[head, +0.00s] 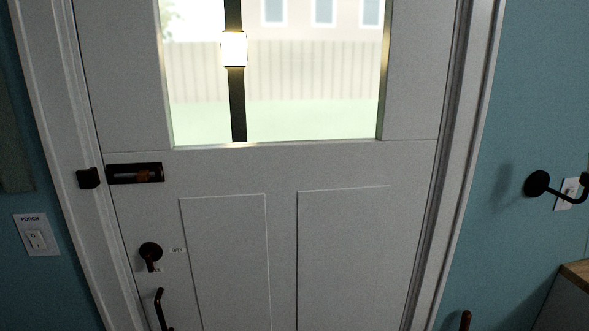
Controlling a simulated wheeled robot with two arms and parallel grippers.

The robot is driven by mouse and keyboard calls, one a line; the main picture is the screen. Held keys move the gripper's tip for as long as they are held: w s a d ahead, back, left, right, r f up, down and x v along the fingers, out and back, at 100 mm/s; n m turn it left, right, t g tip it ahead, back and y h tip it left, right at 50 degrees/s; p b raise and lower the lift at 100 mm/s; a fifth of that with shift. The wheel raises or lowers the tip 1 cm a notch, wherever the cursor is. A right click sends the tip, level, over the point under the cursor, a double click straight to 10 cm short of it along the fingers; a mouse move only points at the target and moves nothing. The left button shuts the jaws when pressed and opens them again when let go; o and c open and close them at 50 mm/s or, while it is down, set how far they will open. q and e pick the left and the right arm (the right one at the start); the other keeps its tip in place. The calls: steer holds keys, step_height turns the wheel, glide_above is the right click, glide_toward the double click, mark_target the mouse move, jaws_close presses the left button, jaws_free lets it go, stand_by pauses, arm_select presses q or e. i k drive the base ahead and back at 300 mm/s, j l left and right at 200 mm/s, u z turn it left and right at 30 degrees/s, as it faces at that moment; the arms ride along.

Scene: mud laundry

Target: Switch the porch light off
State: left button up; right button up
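A white switch plate labelled PORCH (37,236) is on the blue wall at the left, beside the door frame. Its small rocker switch sits in the middle of the plate; which way it is set is too small to tell. A lit white lamp (234,49) shows at the door's window; I cannot tell whether it is the porch light. Neither of my grippers is in the head view.
A white door (222,170) fills the middle and looks shut. It has a dark slide bolt (135,173), a round turn piece (150,252) and a handle (162,310). A dark hook (540,184) juts from the right wall. A wood-topped unit (576,275) stands at lower right.

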mark_target(36, 238)
steer(key=u, duration=1.55)
